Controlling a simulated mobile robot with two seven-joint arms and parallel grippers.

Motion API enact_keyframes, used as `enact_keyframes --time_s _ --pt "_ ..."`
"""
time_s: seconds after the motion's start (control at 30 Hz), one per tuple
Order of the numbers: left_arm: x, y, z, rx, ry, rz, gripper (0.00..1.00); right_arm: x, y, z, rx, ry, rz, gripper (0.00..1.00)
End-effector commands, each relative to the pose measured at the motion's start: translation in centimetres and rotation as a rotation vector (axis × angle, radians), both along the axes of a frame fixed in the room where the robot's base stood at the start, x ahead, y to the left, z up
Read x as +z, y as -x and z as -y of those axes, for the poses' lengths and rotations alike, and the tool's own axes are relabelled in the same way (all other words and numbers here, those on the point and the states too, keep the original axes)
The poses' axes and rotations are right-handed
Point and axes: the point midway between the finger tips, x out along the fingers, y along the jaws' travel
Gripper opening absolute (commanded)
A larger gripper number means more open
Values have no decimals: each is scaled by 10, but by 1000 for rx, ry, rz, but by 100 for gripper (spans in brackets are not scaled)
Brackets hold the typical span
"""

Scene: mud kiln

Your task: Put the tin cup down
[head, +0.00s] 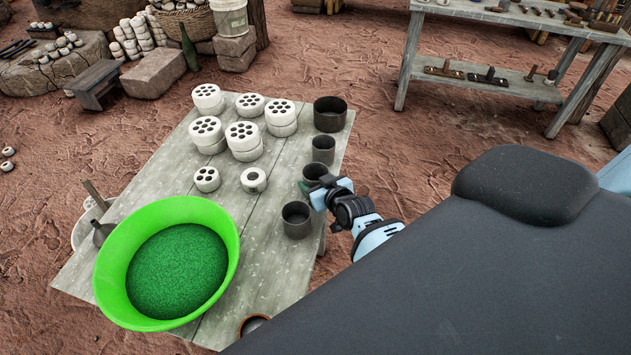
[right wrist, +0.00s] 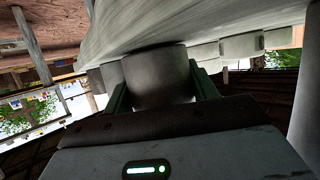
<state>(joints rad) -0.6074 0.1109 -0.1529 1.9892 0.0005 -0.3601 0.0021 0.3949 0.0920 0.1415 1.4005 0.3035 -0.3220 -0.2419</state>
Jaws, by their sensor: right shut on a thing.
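The tin cup (head: 314,172) is a dark grey, open-topped cup at the right edge of the grey table (head: 262,270). My right gripper (head: 311,188) is shut on it from the near right side. In the right wrist view the cup (right wrist: 157,75) sits between the two green fingers of my right gripper (right wrist: 158,92). The cup looks upright, and its end is against or very close to the tabletop; I cannot tell whether it touches. The gripper partly hides the cup in the head view. My left gripper is not in view.
Similar dark cups stand behind (head: 323,149) and in front (head: 296,220) of the held cup, with a wider dark pot (head: 330,114) farther back. A green basin (head: 225,222) fills the table's left front. White perforated blocks (head: 243,137) stand at the back.

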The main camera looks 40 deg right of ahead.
Motion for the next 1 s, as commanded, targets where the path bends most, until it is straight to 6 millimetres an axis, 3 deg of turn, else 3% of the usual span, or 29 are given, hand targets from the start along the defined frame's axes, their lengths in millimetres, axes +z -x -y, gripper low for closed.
enact_keyframes --time_s 0.1,0.13,0.27,0.67,1.0 --pt "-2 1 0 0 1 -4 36 -5 0 0 0 1 -2 32" --pt "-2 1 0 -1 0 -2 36 -4 0 0 0 1 -2 62" --pt "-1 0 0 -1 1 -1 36 -3 0 0 0 0 -1 79" --pt "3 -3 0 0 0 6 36 3 2 0 0 -1 1 80" --pt "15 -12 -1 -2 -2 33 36 22 50 -4 0 0 1 80"
